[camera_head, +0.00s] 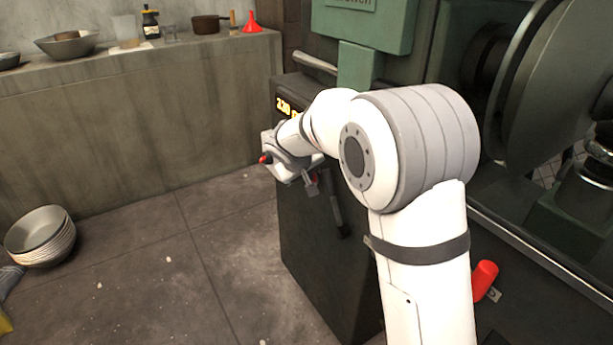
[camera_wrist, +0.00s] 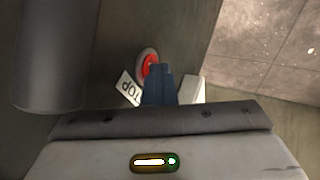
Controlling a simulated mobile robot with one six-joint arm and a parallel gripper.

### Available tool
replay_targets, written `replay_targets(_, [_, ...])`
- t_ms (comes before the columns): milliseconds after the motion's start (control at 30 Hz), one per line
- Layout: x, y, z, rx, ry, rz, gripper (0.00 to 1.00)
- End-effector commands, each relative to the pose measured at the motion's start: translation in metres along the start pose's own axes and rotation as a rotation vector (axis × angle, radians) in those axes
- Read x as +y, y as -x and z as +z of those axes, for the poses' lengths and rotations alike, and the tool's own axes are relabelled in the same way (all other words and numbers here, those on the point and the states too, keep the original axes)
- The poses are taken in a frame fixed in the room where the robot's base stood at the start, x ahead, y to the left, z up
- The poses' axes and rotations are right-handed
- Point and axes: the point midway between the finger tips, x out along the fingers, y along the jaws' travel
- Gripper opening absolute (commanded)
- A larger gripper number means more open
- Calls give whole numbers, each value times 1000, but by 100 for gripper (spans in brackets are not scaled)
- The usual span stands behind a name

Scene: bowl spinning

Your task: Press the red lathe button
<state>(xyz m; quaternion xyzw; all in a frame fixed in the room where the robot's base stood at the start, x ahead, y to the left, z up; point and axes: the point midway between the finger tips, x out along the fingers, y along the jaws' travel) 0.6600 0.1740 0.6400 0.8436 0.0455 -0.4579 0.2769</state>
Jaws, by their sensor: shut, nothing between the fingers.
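In the wrist view the red button (camera_wrist: 150,63) sits in a pale round ring on the dark cabinet face. A white label (camera_wrist: 128,88) with black letters, partly covered, lies beside it. My gripper (camera_wrist: 161,72) is shut and empty, its dark blue fingers together. The fingertips overlap the lower right edge of the button in this view; I cannot tell whether they touch it. In the head view my gripper (camera_head: 313,186) is at the front of the dark lathe cabinet (camera_head: 315,255), small and partly covered by my arm. I cannot make out the button clearly there.
The green lathe (camera_head: 395,28) rises behind my arm. A red cylinder (camera_head: 484,280) is at the lower right. A concrete counter (camera_head: 130,130) with a pot, bowls and a red funnel (camera_head: 252,24) runs along the back left. Stacked bowls (camera_head: 42,237) stand on the left floor; the middle floor is clear.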

Motion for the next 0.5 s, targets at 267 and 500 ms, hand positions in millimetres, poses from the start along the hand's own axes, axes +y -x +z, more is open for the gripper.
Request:
replay_targets(267, [-33, 14, -5, 2, -2, 6, 0])
replay_targets(500, [-30, 81, -8, 3, 0, 3, 0])
